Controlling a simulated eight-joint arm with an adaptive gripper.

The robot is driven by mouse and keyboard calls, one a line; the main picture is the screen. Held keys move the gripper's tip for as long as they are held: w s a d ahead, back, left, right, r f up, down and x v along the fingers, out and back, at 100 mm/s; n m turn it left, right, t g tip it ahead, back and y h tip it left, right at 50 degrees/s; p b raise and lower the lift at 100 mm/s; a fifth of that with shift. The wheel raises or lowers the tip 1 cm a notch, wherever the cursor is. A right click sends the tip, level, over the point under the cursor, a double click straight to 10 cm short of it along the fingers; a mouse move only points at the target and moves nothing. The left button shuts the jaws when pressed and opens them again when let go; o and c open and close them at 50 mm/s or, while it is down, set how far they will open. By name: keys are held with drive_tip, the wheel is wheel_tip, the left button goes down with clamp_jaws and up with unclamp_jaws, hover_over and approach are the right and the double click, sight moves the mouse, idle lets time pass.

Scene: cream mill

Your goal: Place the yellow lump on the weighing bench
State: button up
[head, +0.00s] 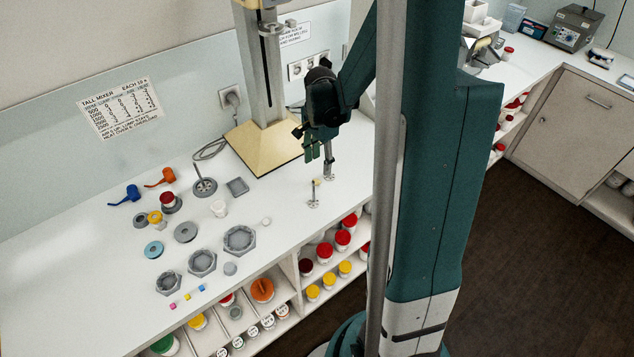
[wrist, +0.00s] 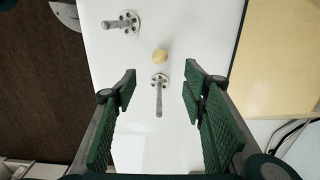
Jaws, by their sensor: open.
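The yellow lump (wrist: 160,56) is small, round and pale. In the wrist view it lies on the white worktop (wrist: 108,45), beside the flanged foot of a metal post (wrist: 159,100). In the head view it is a tiny yellow spot (head: 317,181) between two posts, under my gripper. My gripper (head: 314,152) is open and empty above the worktop, pointing down. In the wrist view its green-padded fingers (wrist: 160,90) stand either side of the nearer post, with the lump a little beyond the fingertips. I cannot tell which surface is the weighing bench.
A second post (wrist: 122,25) stands near the lump. A mixer stand with a cream base (head: 264,147) stands close behind my gripper. Hexagonal dishes (head: 240,239), small pots and coloured cubes occupy the worktop's left. Another bench with a grey device (head: 573,27) runs along the back right.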

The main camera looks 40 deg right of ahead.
sight(319, 178)
drive_tip(key=shift+f, duration=1.25)
drive_tip(key=shift+f, duration=0.1)
drive_tip(key=shift+a+f, duration=0.1)
drive_tip(key=shift+f, duration=2.4)
drive_tip(key=c, duration=0.9)
